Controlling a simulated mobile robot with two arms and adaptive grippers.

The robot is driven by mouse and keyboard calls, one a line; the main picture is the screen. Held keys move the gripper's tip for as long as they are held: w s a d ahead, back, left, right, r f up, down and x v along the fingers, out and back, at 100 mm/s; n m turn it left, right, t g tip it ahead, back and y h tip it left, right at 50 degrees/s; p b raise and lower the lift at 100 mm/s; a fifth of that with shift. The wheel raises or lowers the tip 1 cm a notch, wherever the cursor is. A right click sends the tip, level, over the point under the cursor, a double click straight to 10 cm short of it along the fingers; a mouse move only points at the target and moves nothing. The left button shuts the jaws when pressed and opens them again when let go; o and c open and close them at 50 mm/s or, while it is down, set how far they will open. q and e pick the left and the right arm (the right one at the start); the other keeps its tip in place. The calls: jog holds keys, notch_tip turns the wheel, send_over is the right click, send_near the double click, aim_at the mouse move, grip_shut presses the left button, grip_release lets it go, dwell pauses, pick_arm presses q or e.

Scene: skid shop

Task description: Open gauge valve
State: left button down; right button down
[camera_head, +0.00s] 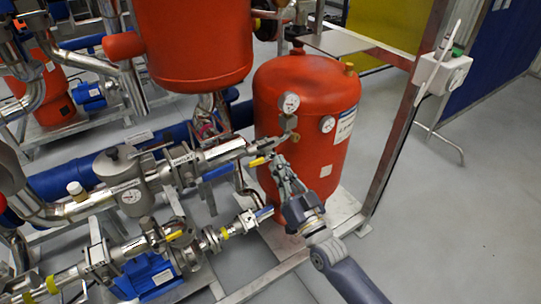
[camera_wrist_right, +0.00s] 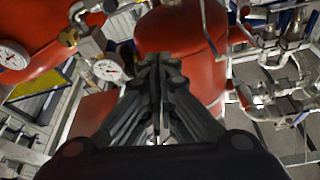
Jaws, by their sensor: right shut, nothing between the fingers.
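A round white pressure gauge (camera_head: 289,103) with a small metal valve fitting (camera_head: 290,122) stands in front of the red tank (camera_head: 300,80). In the right wrist view, a gauge (camera_wrist_right: 107,70) and a metal valve fitting (camera_wrist_right: 88,45) show to the left of the fingers. Which part is the valve's handle is hard to tell. My right gripper (camera_head: 277,160) is shut and empty, just below the fitting and in front of the tank. Its fingertips also show together in the right wrist view (camera_wrist_right: 158,62). My left gripper is not in view.
A yellow lever (camera_head: 257,162) on a pipe lies close to the left of my right gripper. A second gauge (camera_head: 327,124) sits on the tank. A metal frame post (camera_head: 400,120) rises at the right.

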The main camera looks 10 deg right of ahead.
jog(key=v, duration=0.2)
jog(key=shift+s+d, duration=0.1)
jog(key=shift+s, duration=0.25)
jog(key=s+d+f+g+h, duration=0.1)
jog(key=s+f+g, duration=0.15)
jog(key=f, duration=1.05)
jog(key=s+d+f+g+h, duration=0.15)
jog(key=f+g, duration=0.25)
jog(key=f, duration=0.8)
jog(key=s+d+f+n+g+h, duration=0.1)
jog(key=s+f+g, duration=0.1)
jog(key=s+f, duration=0.45)
jog(key=s+d+f+g, duration=0.1)
jog(key=s+f+g, duration=0.15)
jog(key=f, duration=0.75)
jog(key=s+d+f+g, duration=0.1)
jog(key=s+f+g, duration=0.2)
jog(key=s+f, duration=0.3)
jog(key=s+d+f+g+h, duration=0.1)
jog(key=s+f+g, duration=0.2)
jog(key=s, duration=1.4)
jog(key=s+d+f+n+g+h, duration=0.1)
jog(key=s+f+g, duration=0.2)
jog(key=s+f, duration=0.5)
jog(key=s, duration=0.3)
jog(key=shift+s+d+f, duration=0.25)
jog(key=shift+f, duration=0.1)
